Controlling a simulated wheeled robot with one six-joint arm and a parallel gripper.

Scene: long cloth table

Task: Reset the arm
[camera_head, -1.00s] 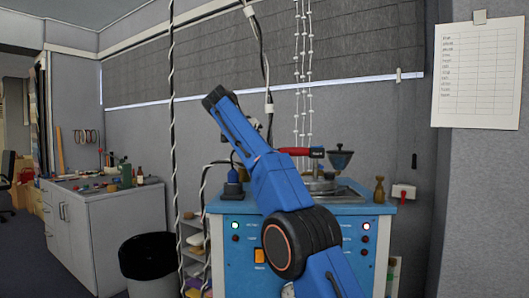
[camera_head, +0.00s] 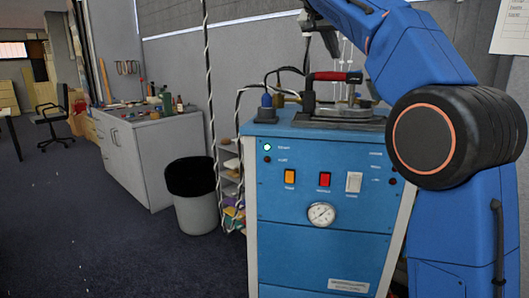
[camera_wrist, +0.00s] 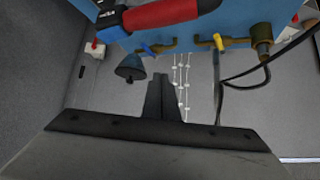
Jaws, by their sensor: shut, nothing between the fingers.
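My blue arm reaches up the right side of the head view, bent at its black joint, and its upper part runs to the top edge. My gripper (camera_wrist: 160,98) shows in the wrist view as dark fingers closed together, with nothing held. Its fingers point toward the blue machine, whose top edge (camera_wrist: 240,22) fills the upper part of that view, upside down. The gripper looks clear of the machine, though the exact gap is hard to tell.
The blue machine (camera_head: 320,245) stands in front, with a red-handled lever (camera_head: 335,76) on top. A grey funnel (camera_wrist: 131,67) hangs near the fingers in the wrist view. A bin (camera_head: 194,198) and grey cabinet (camera_head: 150,160) stand left. Carpet (camera_head: 90,240) is clear.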

